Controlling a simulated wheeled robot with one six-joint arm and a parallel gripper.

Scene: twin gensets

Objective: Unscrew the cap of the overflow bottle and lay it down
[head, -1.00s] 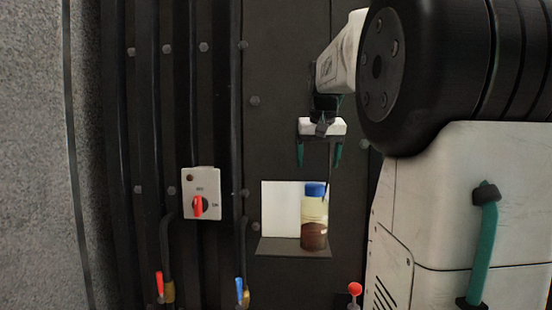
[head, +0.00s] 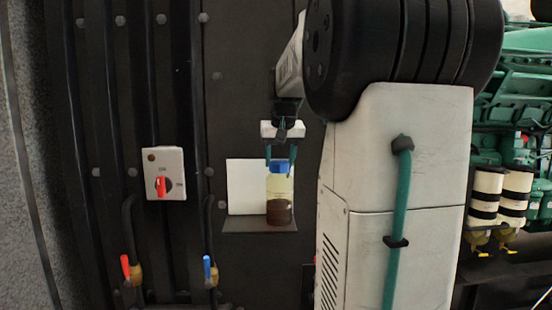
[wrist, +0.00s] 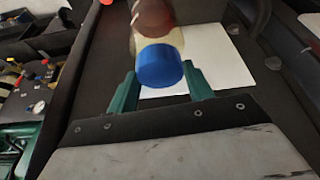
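The overflow bottle (head: 280,207) stands upright on a small dark shelf (head: 259,226) against the dark panel. It is clear with brown liquid in its lower part and has a blue cap (head: 280,168) on top. The cap also shows in the wrist view (wrist: 160,67). My gripper (head: 281,166) points down over the bottle, its two green fingers on either side of the cap. In the wrist view the fingers (wrist: 161,92) are apart, with gaps beside the cap, and hold nothing.
A white card (head: 246,186) stands behind the bottle on the shelf. A switch box with a red knob (head: 161,187) is to the left, above a red-handled valve (head: 126,267) and a blue-handled valve (head: 207,268). Green engine parts (head: 520,90) and white filters (head: 484,195) are at the right.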

